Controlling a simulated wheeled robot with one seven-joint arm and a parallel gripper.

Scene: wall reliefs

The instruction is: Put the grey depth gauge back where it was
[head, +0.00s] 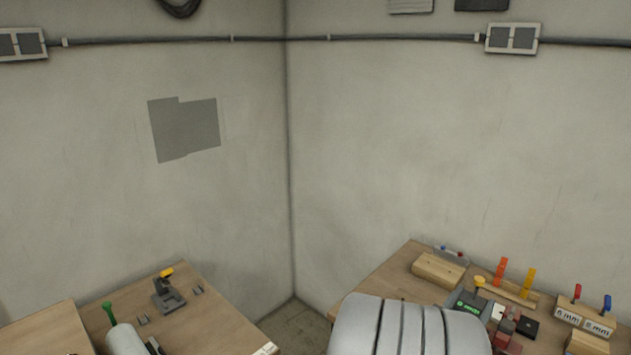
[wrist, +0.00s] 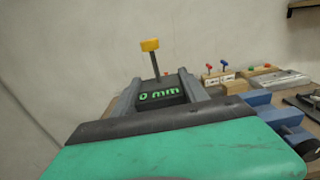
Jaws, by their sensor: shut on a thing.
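The grey depth gauge (wrist: 160,92) is a dark grey block with green "0 mm" lettering and a thin stem topped by a yellow knob. My gripper (wrist: 157,86) is shut on it, with one grey finger on each side and the knob standing upright beyond. In the head view the gauge (head: 467,304) shows at the right bench, beside my pale arm. My arm hides much of the gripper there. Whether the gauge's underside touches the bench cannot be told.
On the right bench (head: 385,285) lie a wooden block (head: 438,270), orange and yellow upright pieces, and blocks marked in mm with red and blue knobs (head: 590,315). The left bench (head: 215,318) holds a grey tool with a yellow top (head: 168,291). A floor gap separates the benches.

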